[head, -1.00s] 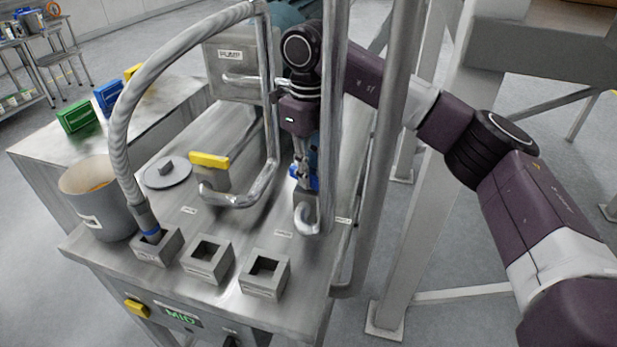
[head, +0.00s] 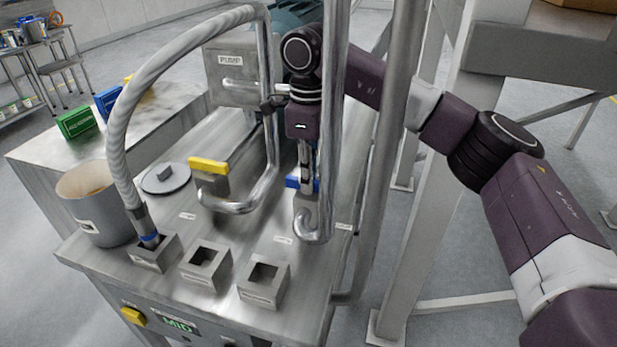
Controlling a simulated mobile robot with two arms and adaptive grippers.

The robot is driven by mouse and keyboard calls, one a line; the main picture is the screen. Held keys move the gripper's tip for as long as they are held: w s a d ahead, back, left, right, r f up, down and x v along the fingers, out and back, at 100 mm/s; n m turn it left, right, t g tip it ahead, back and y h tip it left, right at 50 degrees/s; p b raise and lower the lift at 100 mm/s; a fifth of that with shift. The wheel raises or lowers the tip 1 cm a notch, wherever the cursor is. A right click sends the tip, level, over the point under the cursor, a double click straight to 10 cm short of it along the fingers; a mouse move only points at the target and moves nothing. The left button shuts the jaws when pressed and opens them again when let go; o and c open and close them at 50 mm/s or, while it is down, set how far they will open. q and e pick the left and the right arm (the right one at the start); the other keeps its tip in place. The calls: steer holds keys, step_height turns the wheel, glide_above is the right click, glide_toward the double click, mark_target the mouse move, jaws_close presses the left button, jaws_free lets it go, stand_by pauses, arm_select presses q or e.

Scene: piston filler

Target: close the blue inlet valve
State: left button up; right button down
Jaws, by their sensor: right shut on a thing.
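The blue inlet valve handle (head: 292,182) sits on top of a grey valve body (head: 303,204) on the steel table, beside a vertical pipe. Its blue ends show on both sides of my right gripper (head: 305,182). The handle lies crosswise in the picture, roughly like the yellow handle. My right gripper points down from above and is shut on the blue handle. The fingers and the pipe hide part of the handle. My left gripper is not in view.
A yellow valve handle (head: 208,165) stands to the left, with a bent pipe around it. Vertical pipes (head: 334,120) rise close beside my right gripper. Several square sockets (head: 205,268), a grey bucket (head: 93,205) and a hose (head: 125,130) are in front and left.

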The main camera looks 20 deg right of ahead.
steer(key=shift+r, duration=0.1)
steer(key=c, duration=2)
jaws_free()
steer(key=shift+o, duration=0.2)
step_height(320, 180, up, 12)
